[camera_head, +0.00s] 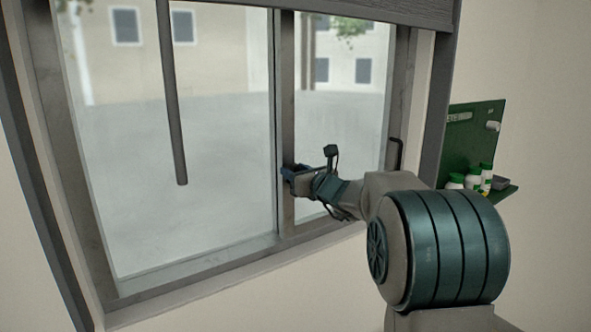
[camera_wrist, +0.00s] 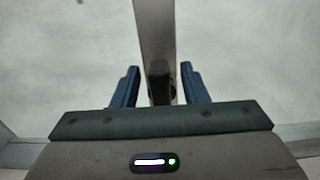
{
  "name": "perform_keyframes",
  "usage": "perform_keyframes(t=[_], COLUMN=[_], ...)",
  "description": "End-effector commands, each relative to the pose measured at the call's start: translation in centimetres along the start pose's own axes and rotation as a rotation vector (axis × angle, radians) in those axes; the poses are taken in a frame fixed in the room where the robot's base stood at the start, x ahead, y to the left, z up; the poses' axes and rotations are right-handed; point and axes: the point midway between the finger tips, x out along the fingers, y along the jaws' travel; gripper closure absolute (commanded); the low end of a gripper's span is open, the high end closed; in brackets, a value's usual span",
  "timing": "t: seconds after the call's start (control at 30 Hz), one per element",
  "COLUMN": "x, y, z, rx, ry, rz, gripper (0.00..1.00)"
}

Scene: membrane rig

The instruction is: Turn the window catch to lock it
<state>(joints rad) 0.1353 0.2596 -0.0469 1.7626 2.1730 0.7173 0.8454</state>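The window has a grey frame with an upright middle bar (camera_head: 287,110); this bar also shows in the wrist view (camera_wrist: 154,30). A dark catch (camera_wrist: 159,82) sits on the bar in the wrist view, between my fingers. My gripper (camera_head: 288,172) is at the middle bar, low on the window. In the wrist view my gripper (camera_wrist: 160,78) is open, one blue finger on each side of the catch, with gaps on both sides. Whether the fingertips reach the bar's surface I cannot tell. In the head view my gripper hides the catch.
A dark rod (camera_head: 175,110) hangs before the left pane. A rolled blind (camera_head: 390,10) covers the window's top. A dark handle (camera_head: 398,155) is on the right frame. A green shelf (camera_head: 478,140) with several white bottles (camera_head: 473,181) is on the right wall.

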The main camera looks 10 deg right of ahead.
Motion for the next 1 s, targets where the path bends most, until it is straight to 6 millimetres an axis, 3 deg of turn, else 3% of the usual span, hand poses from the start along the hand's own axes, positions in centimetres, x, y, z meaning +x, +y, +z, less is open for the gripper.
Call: perform_keyframes(t=[0.27,0.4,0.77,1.0], x=[0.09,0.08,0.08,0.05], y=[0.03,0.04,-0.02,-0.45], z=[-0.02,-0.02,-0.01,-0.02], rx=[0.0,0.0,0.032,0.161], ry=[0.0,0.0,0.0,0.0], rz=[0.0,0.001,0.001,0.0], gripper=[0.63,1.0,1.0,1.0])
